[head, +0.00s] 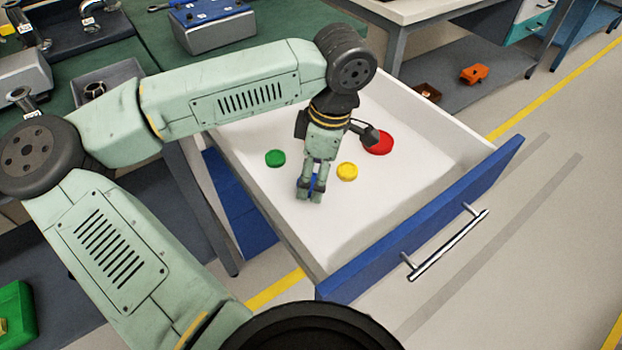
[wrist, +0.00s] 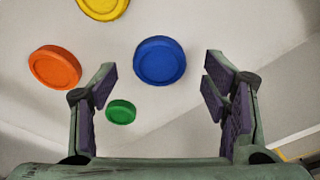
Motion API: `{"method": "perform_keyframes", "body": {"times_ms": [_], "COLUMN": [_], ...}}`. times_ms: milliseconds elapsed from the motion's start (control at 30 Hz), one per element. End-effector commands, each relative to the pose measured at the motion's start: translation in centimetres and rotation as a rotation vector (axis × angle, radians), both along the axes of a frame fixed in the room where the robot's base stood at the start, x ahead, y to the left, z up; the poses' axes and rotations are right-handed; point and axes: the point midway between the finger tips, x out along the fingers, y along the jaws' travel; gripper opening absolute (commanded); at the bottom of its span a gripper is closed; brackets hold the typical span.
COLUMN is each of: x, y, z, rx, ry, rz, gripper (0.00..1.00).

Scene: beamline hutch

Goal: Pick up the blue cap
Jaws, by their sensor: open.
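The blue cap (wrist: 160,61) lies on the white floor of the open drawer (head: 415,190). In the wrist view it sits ahead of the fingertips, in line with the space between them. My gripper (wrist: 160,86) is open, with nothing between its fingers. In the head view my gripper (head: 311,190) points down into the drawer and hides most of the blue cap (head: 314,181); only bits of blue show by the fingers. I cannot tell the exact height of the fingertips above the cap.
A green cap (head: 275,158), a yellow cap (head: 347,171) and a red cap (head: 379,143) lie around the gripper. The wrist view shows an orange-red cap (wrist: 54,67) left of the blue one. The drawer's blue front (head: 430,220) and white walls enclose the space.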

Motion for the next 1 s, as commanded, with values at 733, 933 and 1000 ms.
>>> {"method": "perform_keyframes", "body": {"times_ms": [733,933,1000], "x": [0.1,0.1,0.1], "y": [0.3,0.3,0.3], "z": [-1.6,-1.6,-1.6], "rx": [0.000,0.000,0.000], "ry": [-0.001,-0.001,-0.001], "rz": [0.002,0.002,0.002], "gripper": [0.44,0.33,0.33]}}
